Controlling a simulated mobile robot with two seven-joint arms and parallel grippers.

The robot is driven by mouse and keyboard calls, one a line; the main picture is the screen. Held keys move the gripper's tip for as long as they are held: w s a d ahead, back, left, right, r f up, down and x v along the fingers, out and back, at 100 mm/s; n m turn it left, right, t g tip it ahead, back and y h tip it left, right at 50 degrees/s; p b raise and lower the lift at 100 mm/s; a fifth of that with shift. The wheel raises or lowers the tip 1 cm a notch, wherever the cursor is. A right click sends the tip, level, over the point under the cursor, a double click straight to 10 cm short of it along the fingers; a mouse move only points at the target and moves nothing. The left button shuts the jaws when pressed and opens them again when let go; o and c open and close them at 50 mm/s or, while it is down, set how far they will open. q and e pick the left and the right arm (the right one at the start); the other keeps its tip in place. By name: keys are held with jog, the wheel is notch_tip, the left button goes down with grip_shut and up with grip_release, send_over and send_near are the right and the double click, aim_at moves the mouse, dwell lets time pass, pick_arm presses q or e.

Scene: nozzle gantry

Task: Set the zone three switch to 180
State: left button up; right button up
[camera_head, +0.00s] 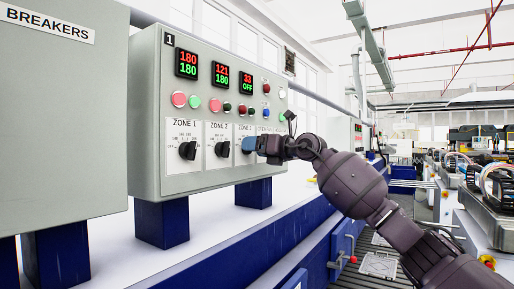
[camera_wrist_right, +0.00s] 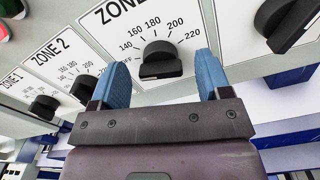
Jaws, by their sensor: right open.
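The zone three switch is a black rotary knob (camera_wrist_right: 160,60) on a white dial plate in the right wrist view. Dial marks 140 to 220 show above it; its bar lies roughly level across the dial. My right gripper (camera_wrist_right: 162,78) is open, with one blue fingertip on each side of the knob; I cannot tell whether they touch it. In the head view the right gripper (camera_head: 249,145) is at the ZONE 3 plate and hides its knob. The zone three display (camera_head: 247,83) reads 33 over OFF. My left gripper is not in view.
The zone one knob (camera_head: 187,150) and zone two knob (camera_head: 222,149) sit left of the gripper on the grey control box (camera_head: 148,120). Coloured buttons (camera_head: 214,104) run above the dials. Another black knob (camera_wrist_right: 290,22) is close on the right in the wrist view.

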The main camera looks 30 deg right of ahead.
jog(key=c, duration=0.9)
jog(key=shift+d+f+m+p, duration=0.1)
jog(key=shift+m+p, duration=0.15)
jog(key=shift+m, duration=4.2)
jog(key=shift+d+f+m+p, duration=0.1)
jog(key=shift+m+p, duration=0.1)
jog(key=shift+m, duration=4.25)
jog(key=o, duration=0.9)
